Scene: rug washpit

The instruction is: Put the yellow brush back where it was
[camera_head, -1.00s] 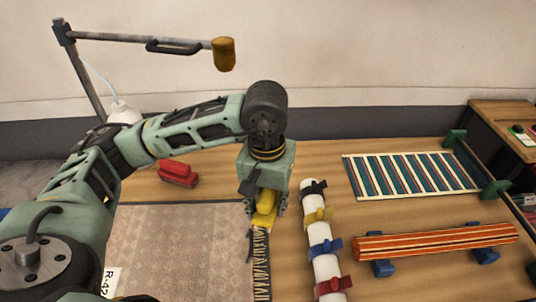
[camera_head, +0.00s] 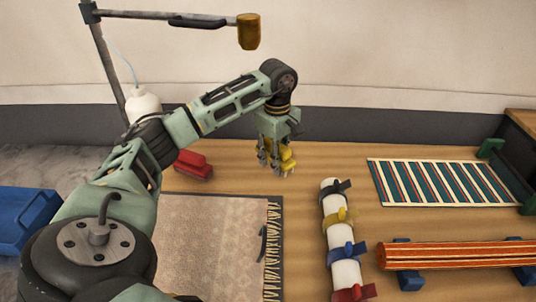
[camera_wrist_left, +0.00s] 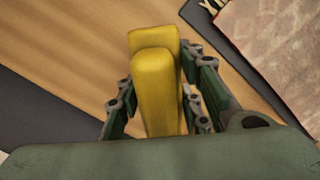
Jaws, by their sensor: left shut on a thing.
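The yellow brush (camera_head: 287,157) is held between the fingers of my left gripper (camera_head: 276,165), over the bare wood of the table near its back edge. In the left wrist view, the yellow brush (camera_wrist_left: 157,85) sits between the two green-padded fingers (camera_wrist_left: 160,105), which are shut on it. I cannot tell whether the brush touches the table. A red brush (camera_head: 193,165) lies on the table to the left of the gripper. My right gripper is not in view.
A beige fringed rug (camera_head: 215,240) lies in front of the gripper. A white roll with coloured straps (camera_head: 332,205), a striped panel (camera_head: 440,183) and an orange striped roll (camera_head: 450,256) are to the right. Bare table surrounds the gripper.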

